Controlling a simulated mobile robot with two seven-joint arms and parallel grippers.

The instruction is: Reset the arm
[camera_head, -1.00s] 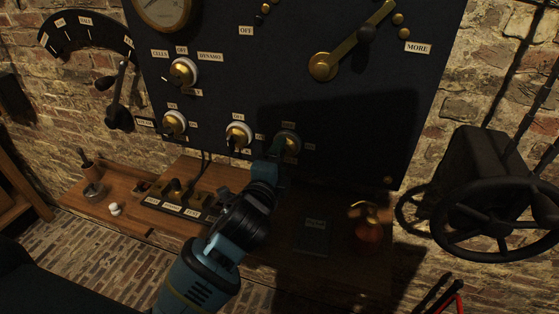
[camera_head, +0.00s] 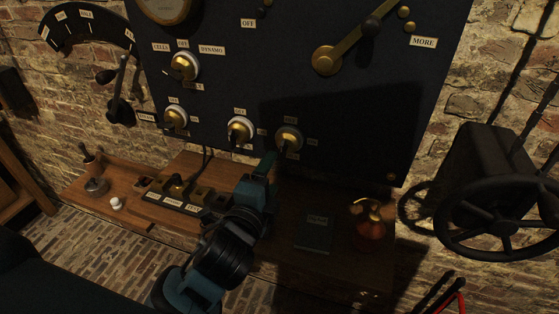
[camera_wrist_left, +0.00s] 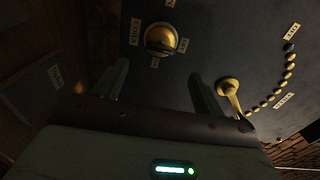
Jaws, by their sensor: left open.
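My left arm rises from the bottom middle of the head view, with my left gripper (camera_head: 262,168) in front of the wooden shelf, just below the black panel. In the left wrist view its two fingers (camera_wrist_left: 158,88) stand apart with nothing between them. A brass and white rotary knob (camera_wrist_left: 161,40) is beyond the fingertips there, apart from them. In the head view the lower right knob (camera_head: 289,140) is above the gripper, clear of it. My right gripper does not show.
The black panel (camera_head: 225,90) carries more knobs, including one (camera_head: 240,131) just left of the gripper, and a brass lever (camera_head: 327,60). The wooden shelf (camera_head: 130,205) holds a switch block (camera_head: 180,198), a dark book (camera_head: 315,235) and a copper vessel (camera_head: 371,222). A handwheel (camera_head: 500,220) is at right.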

